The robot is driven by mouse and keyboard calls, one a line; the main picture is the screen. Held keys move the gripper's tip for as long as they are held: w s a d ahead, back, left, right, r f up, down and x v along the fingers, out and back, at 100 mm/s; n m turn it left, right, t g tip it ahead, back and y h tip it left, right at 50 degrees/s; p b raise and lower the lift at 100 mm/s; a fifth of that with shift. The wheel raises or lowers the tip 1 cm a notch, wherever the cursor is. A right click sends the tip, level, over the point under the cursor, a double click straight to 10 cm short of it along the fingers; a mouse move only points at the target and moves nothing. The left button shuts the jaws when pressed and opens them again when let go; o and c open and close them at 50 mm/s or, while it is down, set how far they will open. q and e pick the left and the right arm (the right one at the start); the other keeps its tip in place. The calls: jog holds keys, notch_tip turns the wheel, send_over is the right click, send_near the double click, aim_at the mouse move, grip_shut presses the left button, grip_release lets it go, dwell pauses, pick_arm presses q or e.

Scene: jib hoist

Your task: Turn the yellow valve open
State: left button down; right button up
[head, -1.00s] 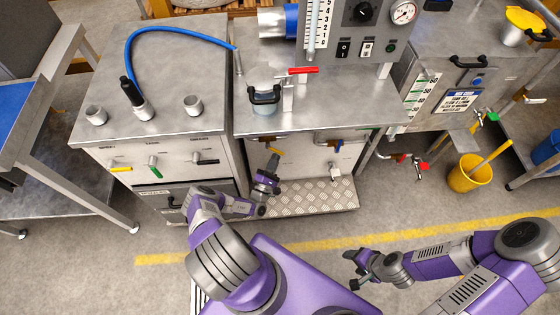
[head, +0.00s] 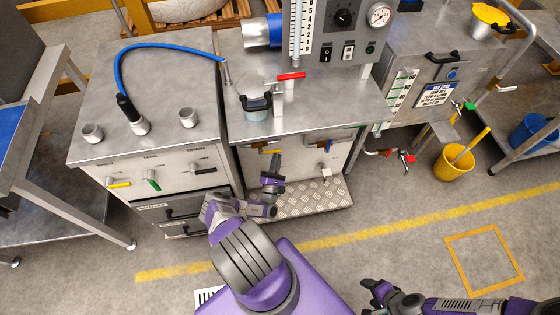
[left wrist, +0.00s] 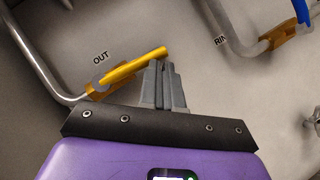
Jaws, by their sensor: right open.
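The yellow valve lever (left wrist: 135,66) sits beside the label OUT on a pipe and slants up to the right in the left wrist view. In the head view the lever (head: 269,151) shows small under the middle bench's edge. My left gripper (left wrist: 162,66) has its two grey fingers close together at the lever's free end. Whether they touch the lever I cannot tell. The left gripper (head: 277,158) also shows in the head view, just below the lever. My right gripper (head: 371,296) is open and empty over the floor, low in the head view.
A second pipe with an orange-yellow fitting and blue handle (left wrist: 302,12) lies upper right in the wrist view. A tread-plate step (head: 315,199) lies below the bench. The left cabinet (head: 150,165) has yellow, green and black levers. A yellow bucket (head: 453,163) stands right.

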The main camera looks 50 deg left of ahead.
pick_arm(q)
jog(key=shift+w+r, duration=0.2)
jog(key=shift+w, duration=0.1)
dwell(0.4)
jog(key=p+v, duration=0.1)
jog(key=v, duration=0.6)
jog(key=shift+s+f, duration=0.15)
jog(key=shift+s, duration=0.15)
jog(key=shift+w+d, duration=0.1)
jog(key=shift+d, duration=0.1)
